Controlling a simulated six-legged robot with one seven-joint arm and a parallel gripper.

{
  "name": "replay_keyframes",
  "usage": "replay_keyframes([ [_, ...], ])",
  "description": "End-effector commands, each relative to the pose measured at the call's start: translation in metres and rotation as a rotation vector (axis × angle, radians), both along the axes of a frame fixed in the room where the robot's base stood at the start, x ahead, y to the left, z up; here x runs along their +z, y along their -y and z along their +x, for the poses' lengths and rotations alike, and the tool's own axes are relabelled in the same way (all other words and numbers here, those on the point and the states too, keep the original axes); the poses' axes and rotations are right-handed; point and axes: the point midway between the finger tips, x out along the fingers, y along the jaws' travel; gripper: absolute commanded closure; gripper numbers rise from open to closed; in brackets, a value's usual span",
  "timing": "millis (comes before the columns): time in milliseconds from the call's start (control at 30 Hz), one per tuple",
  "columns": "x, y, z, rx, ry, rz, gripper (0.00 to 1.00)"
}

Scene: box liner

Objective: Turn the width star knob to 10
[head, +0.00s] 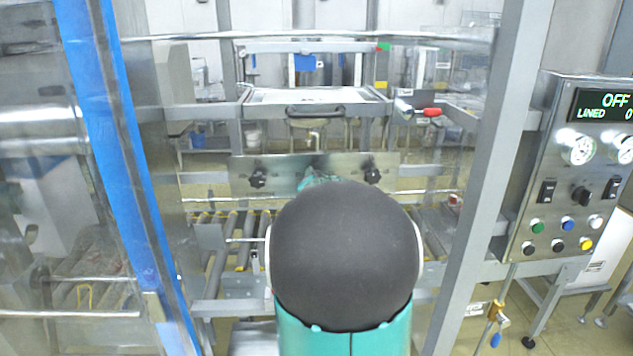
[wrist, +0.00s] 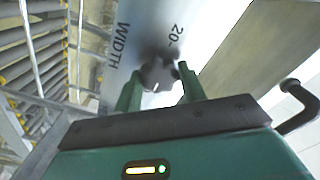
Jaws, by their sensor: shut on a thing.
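In the wrist view, the dark width star knob (wrist: 158,72) sits on a metal plate (wrist: 112,78) marked "WIDTH" and "20-". The green fingers of my gripper (wrist: 159,84) are on either side of the knob and closed on it. The knob's pointer and the "10" mark cannot be made out. In the head view, my arm's dark joint hides most of the gripper; a teal bit (head: 318,181) shows above it, in front of the metal plate (head: 320,163). Two black star knobs, one on the left (head: 258,178) and one on the right (head: 372,175), show on that plate.
A control panel (head: 570,165) with gauges, buttons and a display reading "OFF" stands at the right. A blue-edged clear guard (head: 115,150) is at the left, a grey post (head: 487,170) at the right. Rollers (head: 225,240) lie below the plate. A black handle (wrist: 300,105) shows at the wrist view's right.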

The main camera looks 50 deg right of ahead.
Motion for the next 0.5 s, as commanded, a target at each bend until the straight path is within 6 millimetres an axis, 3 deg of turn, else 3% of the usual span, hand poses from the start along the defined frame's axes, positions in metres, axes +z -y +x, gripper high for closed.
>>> replay_keyframes([
  [100,0.0011,0.0006,-0.0005,-0.002,0.003,-0.001,0.82],
  [133,0.001,0.0005,-0.0005,-0.002,0.003,-0.001,0.54],
  [200,0.0009,0.0005,-0.0005,-0.001,0.002,-0.001,0.4],
  [500,0.0004,-0.0003,-0.0005,-0.001,0.0,0.0,0.38],
])
